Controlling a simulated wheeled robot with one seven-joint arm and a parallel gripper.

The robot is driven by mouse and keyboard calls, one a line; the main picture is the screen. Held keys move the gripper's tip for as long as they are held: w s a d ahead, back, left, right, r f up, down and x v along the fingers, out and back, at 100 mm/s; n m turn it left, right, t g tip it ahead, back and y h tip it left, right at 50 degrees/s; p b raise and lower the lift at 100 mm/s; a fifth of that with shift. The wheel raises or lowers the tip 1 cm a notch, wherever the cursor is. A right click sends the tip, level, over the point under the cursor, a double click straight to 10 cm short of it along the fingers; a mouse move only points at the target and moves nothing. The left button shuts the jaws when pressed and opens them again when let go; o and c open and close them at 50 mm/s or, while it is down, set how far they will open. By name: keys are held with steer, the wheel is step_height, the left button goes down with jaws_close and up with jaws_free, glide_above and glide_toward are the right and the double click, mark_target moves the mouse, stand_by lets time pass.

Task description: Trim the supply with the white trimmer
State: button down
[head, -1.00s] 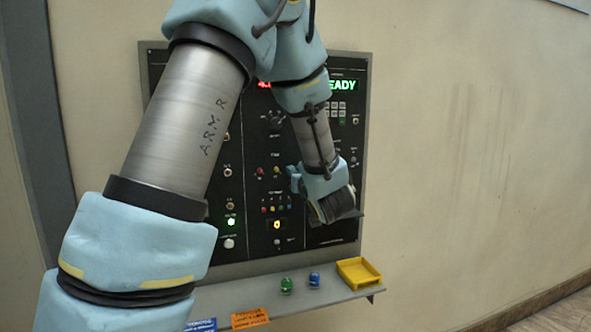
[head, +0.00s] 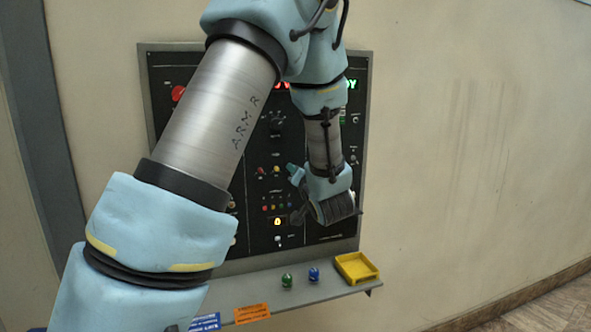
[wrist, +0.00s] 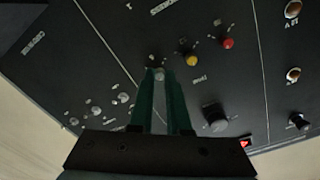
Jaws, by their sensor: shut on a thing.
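The white trimmer (wrist: 159,75) is a small pale knob on the black panel. In the wrist view it sits between the tips of my gripper (wrist: 160,82), whose green fingers are shut on it. It stands in a row with a yellow trimmer (wrist: 192,60) and a red trimmer (wrist: 228,43). In the head view my gripper (head: 293,169) is at the panel, just right of the yellow trimmer (head: 260,171) and red trimmer (head: 276,170). The white trimmer is hidden there behind my fingers.
A large black knob (wrist: 215,117) and several silver knobs (wrist: 123,97) are close to my fingers. Below the panel, a shelf (head: 330,291) holds a green piece (head: 287,281), a blue piece (head: 314,275) and a yellow tray (head: 357,268). Wall space right of the panel is free.

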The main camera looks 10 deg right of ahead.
stand_by(0.3)
steer(key=c, duration=0.9)
jaws_free()
steer(key=shift+s+d+r+b, duration=0.15)
steer(key=shift+s+b, duration=0.4)
steer(key=shift+s, duration=1.25)
steer(key=shift+s+d+f+b, duration=0.1)
steer(key=shift+s+d+b, duration=0.3)
steer(key=shift+s, duration=1.4)
steer(key=shift+s+d+r+b, duration=0.1)
steer(key=shift+s+b, duration=0.6)
steer(key=shift+s, duration=1.1)
steer(key=shift+a, duration=0.1)
